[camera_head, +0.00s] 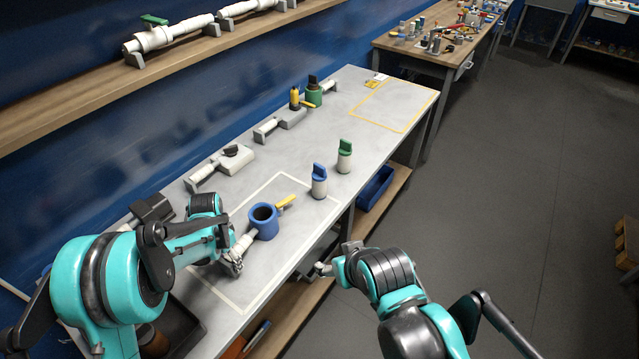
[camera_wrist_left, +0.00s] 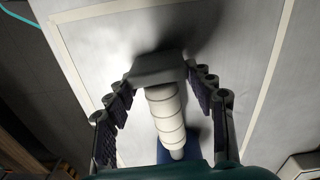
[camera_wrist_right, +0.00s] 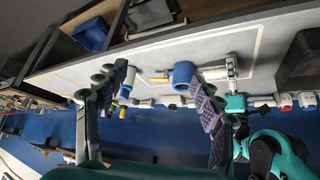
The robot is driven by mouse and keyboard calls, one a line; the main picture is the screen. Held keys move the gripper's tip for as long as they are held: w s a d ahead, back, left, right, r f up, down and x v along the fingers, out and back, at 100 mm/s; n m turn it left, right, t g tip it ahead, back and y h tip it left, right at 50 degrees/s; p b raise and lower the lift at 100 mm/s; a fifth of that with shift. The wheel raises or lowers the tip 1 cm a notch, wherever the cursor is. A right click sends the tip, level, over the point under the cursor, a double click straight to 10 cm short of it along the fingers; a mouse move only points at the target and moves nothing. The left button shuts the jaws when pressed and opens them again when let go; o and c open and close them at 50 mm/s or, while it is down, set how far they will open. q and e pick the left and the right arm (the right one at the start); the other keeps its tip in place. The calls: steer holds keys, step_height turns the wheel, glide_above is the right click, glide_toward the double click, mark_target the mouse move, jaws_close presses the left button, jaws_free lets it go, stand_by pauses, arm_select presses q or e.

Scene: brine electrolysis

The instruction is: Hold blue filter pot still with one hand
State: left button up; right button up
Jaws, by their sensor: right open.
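The blue filter pot (camera_head: 263,222) stands on the bench inside a pale outlined area. It has a dark round opening, a yellow handle (camera_head: 286,201) and a white side pipe. It also shows in the right wrist view (camera_wrist_right: 183,75). My left gripper (camera_head: 236,261) is at the pipe's outer end. The pot's blue body is mostly hidden there. My right gripper (camera_head: 322,270) is open and empty, off the bench's front edge.
A blue-topped bottle (camera_head: 319,183) and a green-topped bottle (camera_head: 344,157) stand to the pot's right. White pipe fittings (camera_head: 222,166) line the bench's back. A blue bin (camera_head: 375,188) sits on the shelf below. A yellow outlined area (camera_head: 393,106) is clear.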

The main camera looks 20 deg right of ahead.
arm_select(q)
steer(key=c, duration=0.7)
arm_select(e)
steer(key=shift+o, duration=0.6)
steer(key=w+d+m+t+h, duration=0.2)
steer(key=w+d+t, duration=0.15)
steer(key=w, duration=1.45)
steer(key=m+t+h, duration=0.1)
steer(key=t, duration=0.1)
glide_toward(320, 180)
steer(key=shift+t+h, duration=0.25)
steer(key=shift+h, duration=0.05)
steer(key=x, duration=0.8)
steer(key=shift+a+f, duration=0.1)
steer(key=shift+f, duration=0.2)
steer(key=shift+f+x, duration=0.15)
steer(key=shift+x, duration=1.1)
steer(key=shift+f+x, duration=0.15)
steer(key=shift+x, duration=1.15)
